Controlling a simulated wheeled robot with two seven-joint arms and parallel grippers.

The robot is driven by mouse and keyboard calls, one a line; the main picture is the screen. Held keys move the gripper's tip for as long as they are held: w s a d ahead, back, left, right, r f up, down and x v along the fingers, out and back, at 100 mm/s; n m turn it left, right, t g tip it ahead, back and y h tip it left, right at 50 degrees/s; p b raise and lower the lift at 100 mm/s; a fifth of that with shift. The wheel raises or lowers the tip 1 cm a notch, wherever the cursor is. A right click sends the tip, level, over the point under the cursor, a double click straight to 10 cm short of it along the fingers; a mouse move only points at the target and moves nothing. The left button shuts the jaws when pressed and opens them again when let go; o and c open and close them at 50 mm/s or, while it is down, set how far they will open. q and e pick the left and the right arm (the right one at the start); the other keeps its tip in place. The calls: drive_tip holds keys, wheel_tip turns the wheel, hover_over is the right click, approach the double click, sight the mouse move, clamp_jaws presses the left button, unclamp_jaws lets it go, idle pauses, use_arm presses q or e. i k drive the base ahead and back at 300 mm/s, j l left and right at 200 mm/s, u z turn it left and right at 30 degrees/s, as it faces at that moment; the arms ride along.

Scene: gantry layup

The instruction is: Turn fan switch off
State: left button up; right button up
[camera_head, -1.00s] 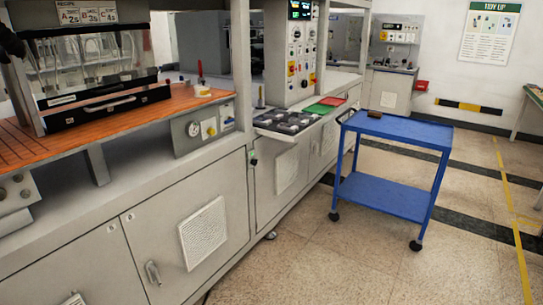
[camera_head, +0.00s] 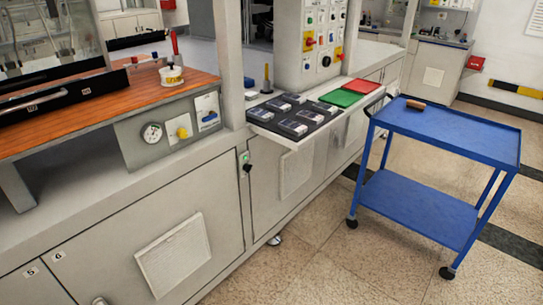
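No switch in view has a label I can read as a fan switch. A small panel (camera_head: 180,130) on the front of the bench carries a round gauge (camera_head: 152,132), a yellow knob (camera_head: 182,132) and a blue switch or valve handle (camera_head: 209,117). A tall control panel (camera_head: 322,30) at the top centre has several coloured buttons and red-on-yellow switches (camera_head: 309,41). Neither gripper is in view.
A blue cart (camera_head: 450,130) with a small brown block (camera_head: 416,104) stands on the right. A pulled-out shelf with dark boxes (camera_head: 294,128) and green (camera_head: 341,97) and red (camera_head: 360,87) trays projects from the bench. Floor (camera_head: 310,270) in front is clear.

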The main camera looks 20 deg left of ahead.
sight(247, 167)
drive_tip(key=i+l+z, duration=0.1)
drive_tip(key=i, duration=0.85)
